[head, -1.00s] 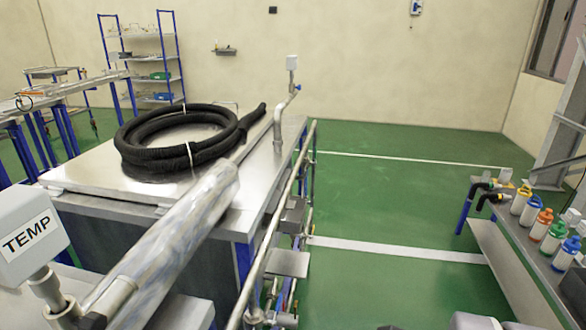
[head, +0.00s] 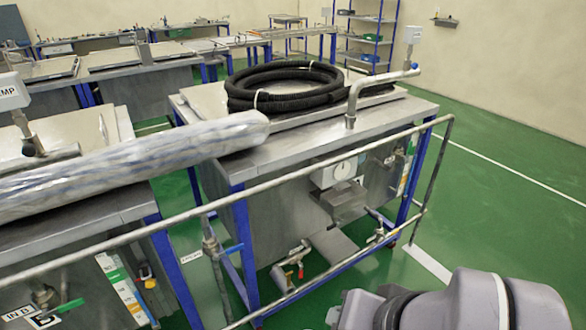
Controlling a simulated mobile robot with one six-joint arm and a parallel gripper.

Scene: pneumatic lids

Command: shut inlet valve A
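Several valves show in the head view, but no readable label says inlet A, so I cannot tell which one it is. A red-handled valve (head: 299,266) sits low on the front of the near tank, beside a small white label too small to read. A blue-handled valve (head: 209,240) is on a vertical pipe to its left. Another blue handle (head: 405,74) is on the bent pipe above the tank top. A green-handled valve (head: 62,307) is at the lower left, by a label that seems to read IN B. My gripper is not in view; only grey parts of my arm show at lower right.
A long metal rail (head: 300,179) runs across in front of the tank (head: 265,225). A coiled black hose (head: 290,85) lies on the tank lid. A wrapped pipe (head: 130,155) juts in from the left. The green floor (head: 500,170) at right is clear.

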